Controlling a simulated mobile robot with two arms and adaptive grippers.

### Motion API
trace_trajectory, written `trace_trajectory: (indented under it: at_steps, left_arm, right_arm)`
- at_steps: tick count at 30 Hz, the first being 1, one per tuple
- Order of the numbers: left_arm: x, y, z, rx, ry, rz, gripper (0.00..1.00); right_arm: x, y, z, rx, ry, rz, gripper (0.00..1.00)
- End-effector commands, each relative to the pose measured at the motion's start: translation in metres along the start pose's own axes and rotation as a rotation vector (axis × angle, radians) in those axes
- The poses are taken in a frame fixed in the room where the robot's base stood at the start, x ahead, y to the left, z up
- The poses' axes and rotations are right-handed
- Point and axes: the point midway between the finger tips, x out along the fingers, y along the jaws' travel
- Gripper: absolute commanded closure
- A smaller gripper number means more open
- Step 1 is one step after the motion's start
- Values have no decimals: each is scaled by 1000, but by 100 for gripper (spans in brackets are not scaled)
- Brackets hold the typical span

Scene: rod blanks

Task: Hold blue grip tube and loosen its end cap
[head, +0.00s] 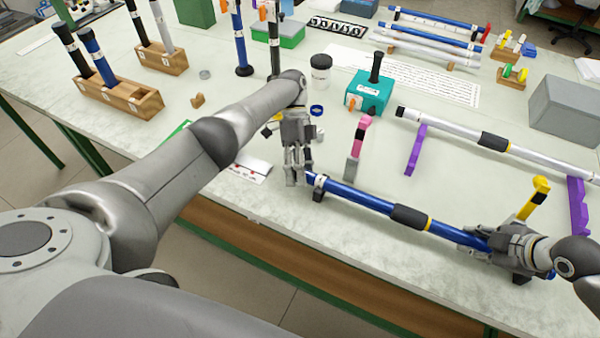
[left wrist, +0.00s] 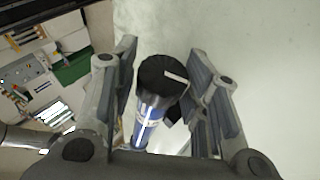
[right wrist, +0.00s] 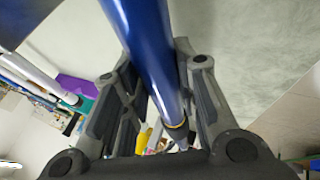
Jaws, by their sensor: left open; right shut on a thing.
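The blue grip tube (head: 357,196) lies along the table's front side, with a black grip (head: 410,216) and yellow rings midway. Its left part rests on a small black support (head: 319,190). My right gripper (head: 482,243) is shut on the tube's right part; the right wrist view shows the blue tube (right wrist: 148,45) between its fingers. My left gripper (head: 295,180) is open at the tube's left end. In the left wrist view the black end cap (left wrist: 163,76), with a white mark, sits on the tube's end between the spread fingers. In the head view my left gripper hides the cap.
A blue ring (head: 317,110) lies farther back.

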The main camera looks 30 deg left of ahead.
Motion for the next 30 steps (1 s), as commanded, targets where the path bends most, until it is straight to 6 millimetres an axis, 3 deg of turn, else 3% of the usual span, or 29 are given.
trace_trajectory:
  at_steps: [13,30]
  left_arm:
    - [-1,-1,1,9,0,-24,57]
    - [-1,-1,2,82,-2,-202,57]
  right_arm:
    - [0,0,1,-1,-2,-1,100]
    - [0,0,0,-1,0,0,100]
